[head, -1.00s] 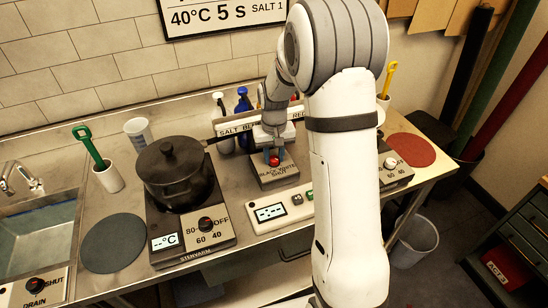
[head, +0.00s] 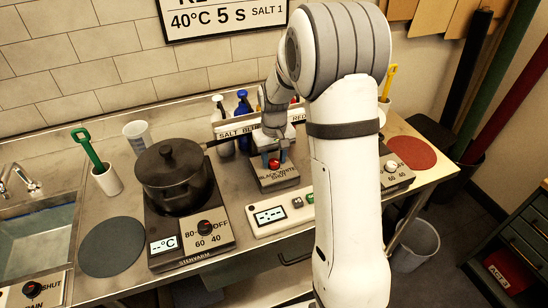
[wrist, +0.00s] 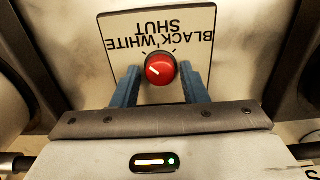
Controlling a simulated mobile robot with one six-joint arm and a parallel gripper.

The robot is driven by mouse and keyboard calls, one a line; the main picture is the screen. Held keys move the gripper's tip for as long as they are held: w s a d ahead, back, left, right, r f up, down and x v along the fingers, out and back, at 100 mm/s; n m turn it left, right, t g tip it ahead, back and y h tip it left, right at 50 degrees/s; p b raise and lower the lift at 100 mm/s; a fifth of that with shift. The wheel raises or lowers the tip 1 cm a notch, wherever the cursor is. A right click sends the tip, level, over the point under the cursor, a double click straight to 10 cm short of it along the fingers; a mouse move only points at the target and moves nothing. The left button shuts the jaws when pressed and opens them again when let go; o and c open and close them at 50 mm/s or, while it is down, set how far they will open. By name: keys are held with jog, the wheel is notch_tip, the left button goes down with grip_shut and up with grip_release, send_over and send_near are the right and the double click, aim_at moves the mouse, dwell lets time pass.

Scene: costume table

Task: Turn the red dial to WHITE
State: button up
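The red dial (head: 275,163) sits on a dark box (head: 277,179) with a light label plate reading BLACK, WHITE and SHUT. In the wrist view the red dial (wrist: 160,69) has a white mark on the left side of its face, and the label (wrist: 117,58) appears upside down, with WHITE at the left and BLACK at the right. My gripper (wrist: 160,88) is open, its two blue fingers on either side of the dial. Gaps show between fingers and dial, so it does not look gripped. In the head view my gripper (head: 276,155) is over the box.
A black pot (head: 175,178) on a hotplate stands left of the dial box. A display panel (head: 270,215) with buttons lies in front. Spray bottles (head: 243,107) and a SALT sign (head: 229,132) stand behind. Another dial unit (head: 393,172) is at the right.

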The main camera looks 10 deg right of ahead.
aim_at(274, 162)
jog(key=shift+o, duration=1)
jog(key=shift+r+b, duration=0.5)
jog(key=shift+r, duration=3.4)
jog(key=shift+s+r, duration=0.15)
jog(key=shift+s, duration=0.05)
jog(key=s+r+t, duration=0.1)
jog(key=s+r, duration=0.2)
jog(key=s, duration=0.9)
jog(key=s+a+r+m+t, duration=0.1)
jog(key=s+r+t, duration=0.1)
jog(key=s, duration=1)
jog(key=shift+s+r, duration=0.35)
jog(key=shift+r, duration=0.05)
